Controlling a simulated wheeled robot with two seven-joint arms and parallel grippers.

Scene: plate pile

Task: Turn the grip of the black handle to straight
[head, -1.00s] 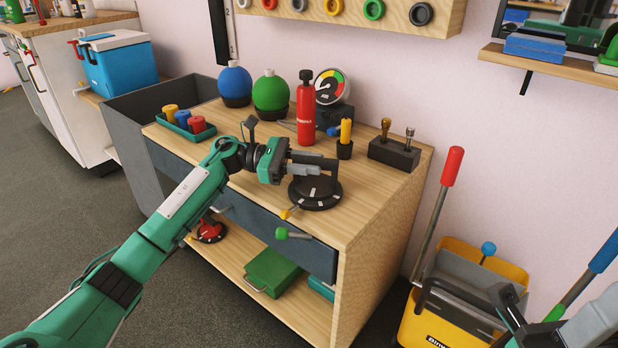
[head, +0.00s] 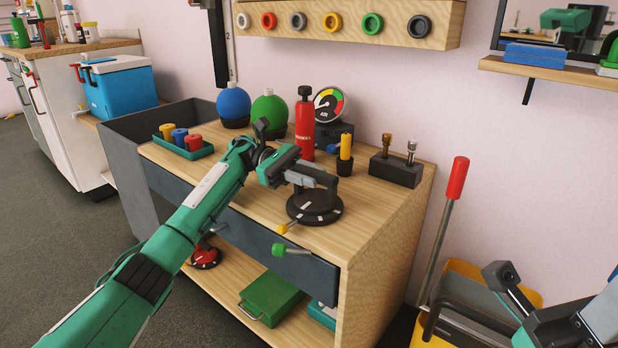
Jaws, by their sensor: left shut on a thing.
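The black handle stands on the front right of the wooden cart top, with a round black base (head: 315,207) that bears white marks. My left gripper (head: 318,181) reaches in from the left over this base. It is shut on the handle's grip, which is mostly hidden between the fingers. The fingers point right and slightly toward the front of the cart. A small yellow-tipped pointer (head: 284,228) sticks out at the base's front left. Of my right arm, only parts near the wrist show at the bottom right; its fingertips are out of frame.
A yellow candle-like piece in a black cup (head: 345,168), a red bottle (head: 305,125) and a black block with two pegs (head: 397,170) stand behind the handle. A green knob (head: 279,249) juts from the drawer front. The cart top left of the handle is fairly clear.

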